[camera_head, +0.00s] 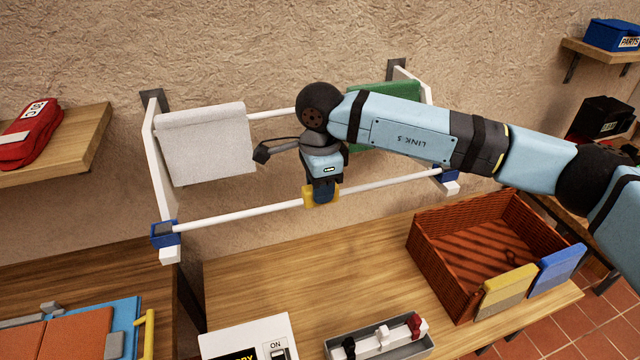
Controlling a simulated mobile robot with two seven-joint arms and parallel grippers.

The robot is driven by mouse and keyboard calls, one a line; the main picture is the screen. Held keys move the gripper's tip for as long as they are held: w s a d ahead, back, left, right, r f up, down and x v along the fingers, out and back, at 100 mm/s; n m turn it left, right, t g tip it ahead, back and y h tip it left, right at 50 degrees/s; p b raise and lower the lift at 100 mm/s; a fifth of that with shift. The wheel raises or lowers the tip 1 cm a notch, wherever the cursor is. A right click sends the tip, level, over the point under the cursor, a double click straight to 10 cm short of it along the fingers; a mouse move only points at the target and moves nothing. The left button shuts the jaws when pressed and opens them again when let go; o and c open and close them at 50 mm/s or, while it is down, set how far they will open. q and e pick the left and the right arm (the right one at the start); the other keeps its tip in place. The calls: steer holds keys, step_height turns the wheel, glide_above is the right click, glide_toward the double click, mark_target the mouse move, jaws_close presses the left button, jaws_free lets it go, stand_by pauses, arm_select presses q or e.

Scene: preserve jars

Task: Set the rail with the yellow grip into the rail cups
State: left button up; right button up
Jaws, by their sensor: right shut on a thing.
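The white rail (250,212) spans the front of the wall rack, with its yellow grip (310,198) near the middle. My right gripper (323,191) comes down from above and is shut on the yellow grip. The left rail cup (157,238) is blue and sits on the end of the left white bracket; the rail's dark left tip shows at it. The right rail cup (449,178) is blue too, and the rail's right end reaches it. I cannot tell whether either end is fully seated. My left gripper is not in view.
Behind, a grey cloth (207,145) and a green cloth (385,97) hang on the rack. Below, the wooden table (330,262) holds a brown basket (425,245), a grey tray (337,346) and a white switch box (225,342). A shelf (75,145) is at left.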

steer(key=shift+f, duration=0.1)
steer(key=o, duration=0.9)
steer(key=shift+c, duration=0.2)
arm_select(q)
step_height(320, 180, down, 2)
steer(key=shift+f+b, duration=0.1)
steer(key=shift+b, duration=1)
arm_select(e)
step_height(320, 180, up, 14)
steer(key=shift+f, duration=0.15)
